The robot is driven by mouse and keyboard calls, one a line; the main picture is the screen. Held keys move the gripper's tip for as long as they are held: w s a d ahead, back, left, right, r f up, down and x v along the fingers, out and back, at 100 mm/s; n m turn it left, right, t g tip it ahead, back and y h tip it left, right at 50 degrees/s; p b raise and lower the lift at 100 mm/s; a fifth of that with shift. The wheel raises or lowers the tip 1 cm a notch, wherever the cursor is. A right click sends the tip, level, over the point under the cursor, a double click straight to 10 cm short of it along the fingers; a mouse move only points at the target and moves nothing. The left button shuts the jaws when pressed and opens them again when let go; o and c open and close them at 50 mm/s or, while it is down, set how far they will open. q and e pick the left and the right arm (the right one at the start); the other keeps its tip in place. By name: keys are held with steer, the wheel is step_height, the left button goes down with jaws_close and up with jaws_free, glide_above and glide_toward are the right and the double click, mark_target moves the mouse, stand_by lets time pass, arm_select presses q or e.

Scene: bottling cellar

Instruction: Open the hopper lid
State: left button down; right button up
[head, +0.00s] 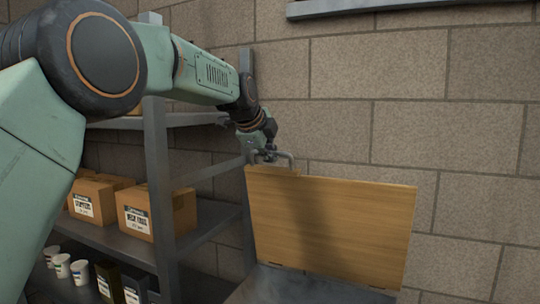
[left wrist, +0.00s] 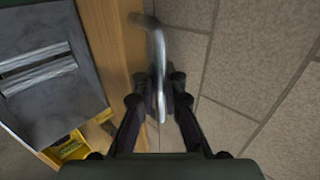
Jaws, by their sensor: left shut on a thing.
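The hopper lid (head: 330,225) is a wooden panel standing raised, close to upright, above the grey hopper (head: 305,289) at the bottom of the head view. A metal bar handle (head: 286,156) is fixed at the lid's top left edge. My left gripper (head: 267,153) is shut on this handle. In the left wrist view the handle (left wrist: 158,42) runs down between the two dark fingers (left wrist: 160,88), beside the lid's wooden edge (left wrist: 128,50). The hopper's inside is hidden in the head view. My right gripper is not in view.
A metal shelf (head: 225,214) at the left holds cardboard boxes (head: 155,210), white cups (head: 79,270) and dark cartons. A stone block wall (head: 440,130) stands close behind the lid. The left wrist view shows a yellow object (left wrist: 70,150) at lower left.

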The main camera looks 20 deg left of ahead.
arm_select(q)
steer(key=shift+w+r, duration=0.4)
steer(key=shift+w, duration=0.1)
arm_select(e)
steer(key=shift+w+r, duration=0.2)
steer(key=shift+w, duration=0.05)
arm_select(q)
steer(key=shift+w, duration=0.15)
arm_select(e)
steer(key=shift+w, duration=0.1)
arm_select(q)
steer(key=c, duration=1.8)
jaws_free()
steer(key=o, duration=0.4)
steer(key=shift+s, duration=0.35)
steer(key=shift+c, duration=0.2)
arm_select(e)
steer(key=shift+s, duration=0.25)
arm_select(q)
steer(key=shift+w+f, duration=0.1)
steer(key=shift+w, duration=0.05)
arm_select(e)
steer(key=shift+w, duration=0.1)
arm_select(q)
steer(key=v, duration=1.2)
steer(key=shift+w, duration=0.15)
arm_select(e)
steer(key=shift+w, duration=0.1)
